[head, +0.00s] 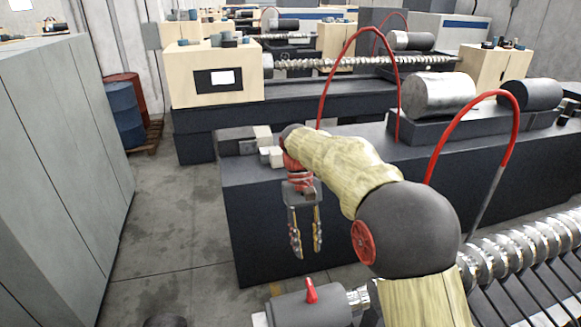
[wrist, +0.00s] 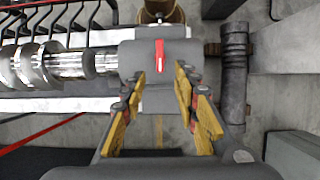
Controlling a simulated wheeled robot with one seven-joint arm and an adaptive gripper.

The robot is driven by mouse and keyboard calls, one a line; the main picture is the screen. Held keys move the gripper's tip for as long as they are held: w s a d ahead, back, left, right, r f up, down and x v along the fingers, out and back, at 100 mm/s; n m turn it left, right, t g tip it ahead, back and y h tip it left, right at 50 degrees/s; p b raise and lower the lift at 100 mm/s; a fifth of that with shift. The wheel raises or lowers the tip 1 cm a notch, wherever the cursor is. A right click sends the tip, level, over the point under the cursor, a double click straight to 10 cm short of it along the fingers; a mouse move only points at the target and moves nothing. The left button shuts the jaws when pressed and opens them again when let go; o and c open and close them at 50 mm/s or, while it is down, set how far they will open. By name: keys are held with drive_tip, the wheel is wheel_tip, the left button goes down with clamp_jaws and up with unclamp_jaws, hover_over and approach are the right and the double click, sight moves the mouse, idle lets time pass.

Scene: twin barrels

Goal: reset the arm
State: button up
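My gripper (head: 305,232) hangs at the end of my bent arm, in front of the dark machine bench in the head view. Its two fingers point down and stand apart. In the wrist view my gripper (wrist: 160,110) also shows its yellow-and-dark fingers spread, with nothing between the tips. Beyond the tips lies a grey cylinder housing with a red lever (wrist: 160,55). In the head view the same kind of red lever (head: 311,291) is on a grey block at the bottom, below the gripper.
A dark bench (head: 300,205) stands right behind the gripper. A large screw shaft (head: 530,240) runs at the lower right. Grey cabinets (head: 60,170) line the left. Blue (head: 126,115) and red (head: 127,88) barrels stand on a pallet. The floor (head: 180,220) between cabinets and bench is clear.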

drive_tip(key=s+d+f+m+t+b, duration=0.1)
drive_tip(key=s+d+f+t+b, duration=0.4)
drive_tip(key=s+f+b, duration=0.6)
drive_tip(key=s+d+f+m+t+y+b, duration=0.1)
drive_tip(key=s+d+f+t+b, duration=0.4)
drive_tip(key=s+f+b, duration=0.6)
drive_tip(key=s+d+b, duration=0.1)
drive_tip(key=s+b, duration=0.3)
drive_tip(key=b, duration=0.1)
drive_tip(key=shift+f+b, duration=0.25)
drive_tip(key=shift+b, duration=0.15)
drive_tip(key=shift+s+d, duration=0.1)
